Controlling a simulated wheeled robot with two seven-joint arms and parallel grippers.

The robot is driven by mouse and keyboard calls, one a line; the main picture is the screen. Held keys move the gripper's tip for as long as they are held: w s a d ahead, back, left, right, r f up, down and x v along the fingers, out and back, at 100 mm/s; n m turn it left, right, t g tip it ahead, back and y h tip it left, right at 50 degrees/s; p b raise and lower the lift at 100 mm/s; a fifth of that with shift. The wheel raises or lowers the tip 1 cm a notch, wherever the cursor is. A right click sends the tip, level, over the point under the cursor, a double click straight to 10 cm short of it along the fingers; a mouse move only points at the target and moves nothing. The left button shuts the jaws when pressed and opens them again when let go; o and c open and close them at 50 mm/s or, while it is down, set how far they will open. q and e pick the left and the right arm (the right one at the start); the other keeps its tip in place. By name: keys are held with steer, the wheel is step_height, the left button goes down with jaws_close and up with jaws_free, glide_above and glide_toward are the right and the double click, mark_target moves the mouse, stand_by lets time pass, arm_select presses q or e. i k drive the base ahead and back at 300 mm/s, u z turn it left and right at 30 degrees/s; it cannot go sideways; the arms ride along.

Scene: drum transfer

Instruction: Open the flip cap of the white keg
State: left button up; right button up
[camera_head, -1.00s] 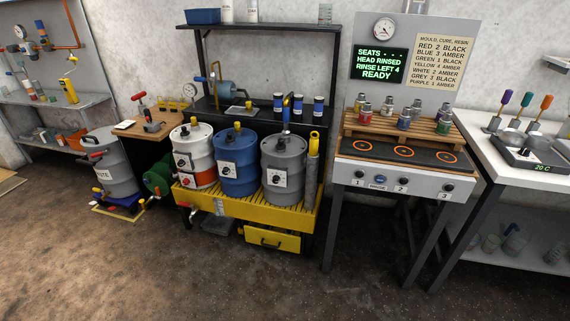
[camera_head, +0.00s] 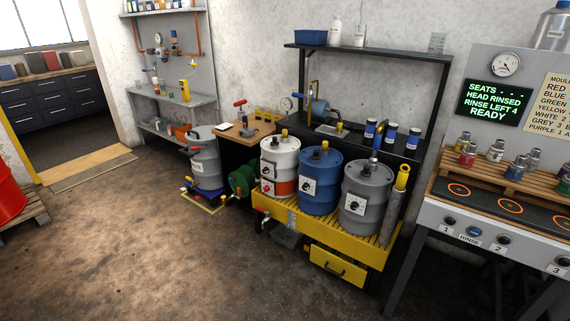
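The white keg (camera_head: 278,160) stands at the left end of the yellow slatted stand, left of the blue keg (camera_head: 319,181). It is white with an orange-red lower band and a dark round dial on a white plate. A small yellow cap (camera_head: 284,133) sits on its top, and a dark fitting shows beside it. The cap is too small to tell whether it is open or shut. Neither of my grippers shows in the head view.
A grey keg (camera_head: 364,197) and a grey cylinder with a yellow top stand right of the blue keg on the yellow stand (camera_head: 331,237). A red drum (camera_head: 10,195) on a pallet stands at the far left. The floor (camera_head: 150,260) in front is open.

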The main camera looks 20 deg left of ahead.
mark_target(274, 142)
steer(key=u, duration=1.6)
steer(key=i, duration=5)
steer(key=z, duration=4.5)
